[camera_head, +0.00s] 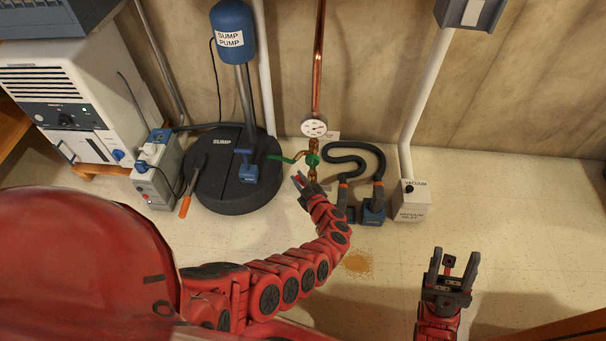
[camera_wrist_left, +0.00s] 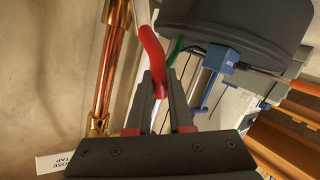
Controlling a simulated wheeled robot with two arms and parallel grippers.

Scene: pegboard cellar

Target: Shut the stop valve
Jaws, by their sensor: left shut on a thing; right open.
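A vertical copper pipe (camera_head: 318,70) runs down the wall past a round gauge (camera_head: 314,128). Below it is a valve with a green body and a green lever (camera_head: 284,158) pointing left. My left gripper (camera_head: 300,181) is just below this valve. In the left wrist view, my left gripper (camera_wrist_left: 160,88) is shut on the end of a curved red lever (camera_wrist_left: 152,48). The green lever (camera_wrist_left: 176,50) shows behind it, apart from the fingers. I cannot tell which lever is the stop valve's. My right gripper (camera_head: 454,256) is open and empty, over the floor.
A sump pump (camera_head: 232,25) stands on a black sump lid (camera_head: 226,190) to the left. Dark hoses (camera_head: 350,155) and a vacuum inlet box (camera_head: 411,203) are to the right. A label (camera_wrist_left: 62,163) reading partly "OSE TAP" is near the pipe.

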